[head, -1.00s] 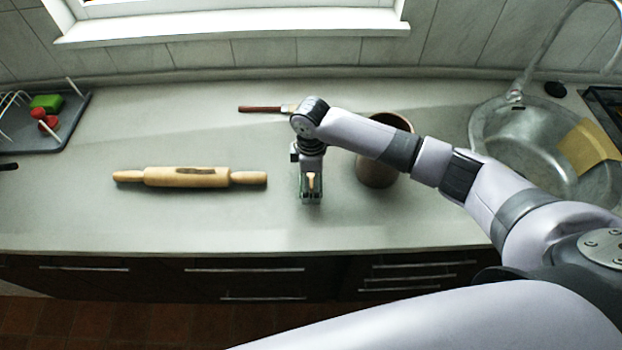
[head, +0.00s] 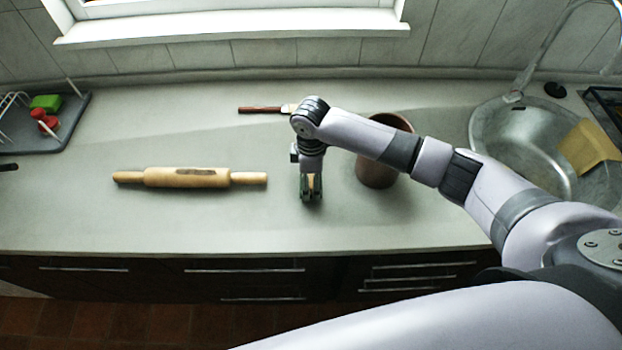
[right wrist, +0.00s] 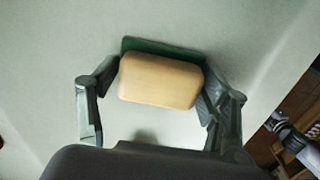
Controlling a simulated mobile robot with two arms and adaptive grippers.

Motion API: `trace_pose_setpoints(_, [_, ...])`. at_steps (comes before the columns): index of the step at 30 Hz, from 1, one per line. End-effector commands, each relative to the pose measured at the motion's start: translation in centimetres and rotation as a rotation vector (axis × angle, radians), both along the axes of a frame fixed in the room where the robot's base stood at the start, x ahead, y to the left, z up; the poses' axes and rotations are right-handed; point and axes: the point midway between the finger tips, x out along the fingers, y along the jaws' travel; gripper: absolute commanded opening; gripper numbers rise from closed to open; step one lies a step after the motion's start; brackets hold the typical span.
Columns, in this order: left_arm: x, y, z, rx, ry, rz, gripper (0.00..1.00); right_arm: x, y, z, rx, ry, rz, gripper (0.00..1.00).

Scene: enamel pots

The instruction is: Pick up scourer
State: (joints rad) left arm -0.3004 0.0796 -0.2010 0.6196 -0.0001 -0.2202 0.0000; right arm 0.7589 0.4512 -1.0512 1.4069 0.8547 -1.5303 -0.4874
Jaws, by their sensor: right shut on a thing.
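The scourer (right wrist: 160,82) is a tan sponge block with a dark green layer along its far side. In the right wrist view it lies between the two fingers of my right gripper (right wrist: 159,78), which is shut on it with a finger at each end. In the head view my right gripper (head: 311,196) points down at the middle of the counter and mostly hides the scourer. I cannot tell whether the scourer touches the counter. My left gripper is not in view.
A rolling pin (head: 190,178) lies left of the gripper. A brown pot (head: 378,172) stands close on the right, partly behind my arm. A red-handled brush (head: 262,109) lies behind. A sink (head: 530,130) is at right, a dark rack (head: 62,135) at left. The front counter is clear.

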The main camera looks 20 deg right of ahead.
Motion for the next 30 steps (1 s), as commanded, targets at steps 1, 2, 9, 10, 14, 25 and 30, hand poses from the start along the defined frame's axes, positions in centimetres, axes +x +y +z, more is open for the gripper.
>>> trace_pose_setpoints(1, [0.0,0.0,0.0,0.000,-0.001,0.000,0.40,0.0,0.0,0.1,0.001,-0.001,0.000,0.43])
trace_pose_setpoints(2, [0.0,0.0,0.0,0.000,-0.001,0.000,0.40,0.0,0.0,0.2,0.001,-0.001,0.000,0.43])
trace_pose_setpoints(9, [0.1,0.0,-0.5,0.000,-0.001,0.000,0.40,0.1,0.0,2.5,0.001,-0.003,0.000,0.43])
trace_pose_setpoints(10, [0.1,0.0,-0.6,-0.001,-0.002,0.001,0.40,0.1,0.0,3.0,0.000,-0.004,0.000,0.43])
trace_pose_setpoints(14, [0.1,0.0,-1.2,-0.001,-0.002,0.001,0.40,0.2,0.0,6.2,0.002,-0.008,0.002,0.43])
trace_pose_setpoints(25, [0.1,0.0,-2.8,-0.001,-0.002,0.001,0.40,0.1,0.1,16.3,0.002,-0.005,0.001,0.43])
trace_pose_setpoints(30, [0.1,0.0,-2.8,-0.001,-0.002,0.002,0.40,0.1,0.0,19.0,0.000,-0.003,0.000,0.43])
